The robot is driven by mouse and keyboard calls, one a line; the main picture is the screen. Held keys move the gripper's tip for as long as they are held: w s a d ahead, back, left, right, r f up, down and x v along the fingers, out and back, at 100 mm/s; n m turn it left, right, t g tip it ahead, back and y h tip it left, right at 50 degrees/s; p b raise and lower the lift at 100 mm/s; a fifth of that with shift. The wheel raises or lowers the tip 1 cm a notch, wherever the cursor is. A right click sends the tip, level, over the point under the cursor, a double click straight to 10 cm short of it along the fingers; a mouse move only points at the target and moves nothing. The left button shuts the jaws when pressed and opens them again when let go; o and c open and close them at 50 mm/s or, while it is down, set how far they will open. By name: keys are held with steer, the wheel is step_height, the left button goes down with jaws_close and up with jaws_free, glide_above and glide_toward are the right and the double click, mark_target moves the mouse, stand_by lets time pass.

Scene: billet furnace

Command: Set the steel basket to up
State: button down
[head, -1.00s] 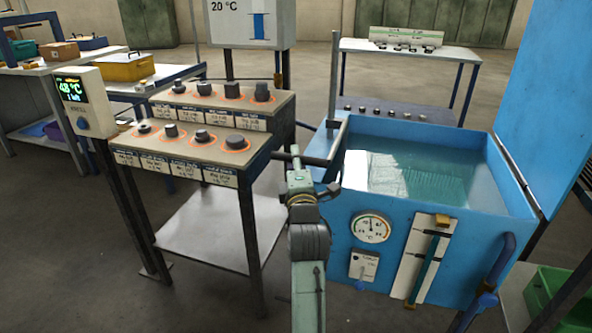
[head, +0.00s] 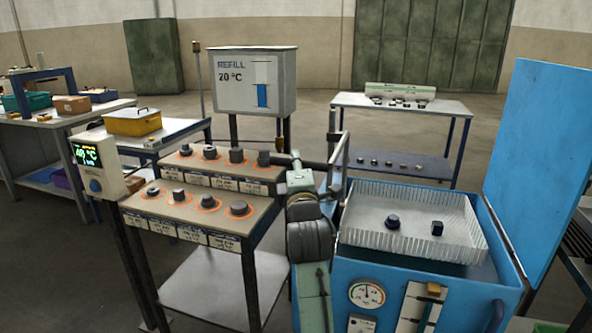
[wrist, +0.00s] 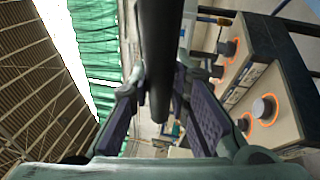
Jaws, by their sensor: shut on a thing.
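The steel basket (head: 365,234) is a pale, ribbed-wall tray at the top of the blue tank (head: 372,278), up at about the rim. Two dark pieces (head: 393,221) lie apart on its floor. A post and dark lever bar (head: 338,150) stand at the tank's left corner. My gripper (wrist: 157,90) is shut on a black bar (wrist: 160,45), which runs between its fingers in the wrist view. In the head view my arm hides part of the grip and the tank's left side.
A stand with several dark pieces in orange rings (head: 200,200) is close left of my arm. A display post (head: 95,170) stands left of it. The tank's blue lid (head: 535,150) is open at the right. A refill box (head: 252,85) and a rear table (head: 400,105) stand behind.

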steer(key=shift+r, duration=0.5)
steer(key=c, duration=1.9)
jaws_free()
steer(key=o, duration=0.4)
steer(key=shift+f, duration=0.2)
steer(key=shift+s, duration=0.1)
steer(key=v, duration=1.1)
steer(key=shift+s+f, duration=0.1)
steer(key=shift+s, duration=0.3)
